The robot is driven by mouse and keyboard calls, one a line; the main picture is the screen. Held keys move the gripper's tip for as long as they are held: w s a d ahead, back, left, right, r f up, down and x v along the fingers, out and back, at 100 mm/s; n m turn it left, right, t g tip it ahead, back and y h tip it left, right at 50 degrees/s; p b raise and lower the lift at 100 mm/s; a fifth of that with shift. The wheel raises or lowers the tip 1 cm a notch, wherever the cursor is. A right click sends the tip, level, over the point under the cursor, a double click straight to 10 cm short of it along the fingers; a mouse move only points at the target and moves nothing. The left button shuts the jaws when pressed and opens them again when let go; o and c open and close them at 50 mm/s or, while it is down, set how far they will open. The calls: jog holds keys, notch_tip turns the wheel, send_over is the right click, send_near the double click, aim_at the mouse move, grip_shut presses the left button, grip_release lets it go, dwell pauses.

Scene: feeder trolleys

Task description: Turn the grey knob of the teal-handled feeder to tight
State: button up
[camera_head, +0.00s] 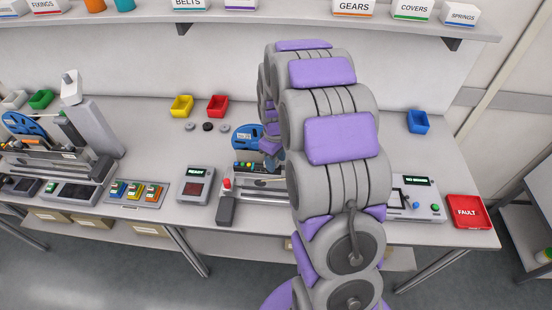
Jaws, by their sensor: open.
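A feeder unit (258,184) with a blue reel (246,137) stands mid-bench, partly hidden behind my arm. Small coloured parts run along its top. I cannot make out a teal handle or a grey knob on it. My arm bends over from the front, and its far end comes down beside the blue reel. My gripper (270,147) shows only as small purple parts there, largely hidden by the arm. I cannot see whether it touches anything. Another feeder unit (62,160) with a blue reel (22,125) stands at the left.
A box with a lit display (195,186) and a switch panel (136,193) stand left of the middle feeder. Yellow (181,106), red (217,106) and blue (418,121) bins sit behind. An overhead shelf (200,17) holds labelled boxes.

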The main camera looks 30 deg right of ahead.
notch_tip(320, 180, up, 17)
jog(key=p, duration=0.2)
jog(key=shift+r, duration=0.1)
dwell(0.6)
jog(key=s+a+r+m, duration=0.2)
jog(key=s+a, duration=0.8)
jog(key=s, duration=0.5)
jog(key=s+a+f+m+g, duration=0.1)
jog(key=s+a+f, duration=0.1)
jog(key=s, duration=0.6)
jog(key=s+a+f+m+b, duration=0.1)
jog(key=s+a+f, duration=0.1)
jog(key=s, duration=0.7)
jog(key=shift+a+m+g, duration=0.15)
jog(key=shift+m+g, duration=0.25)
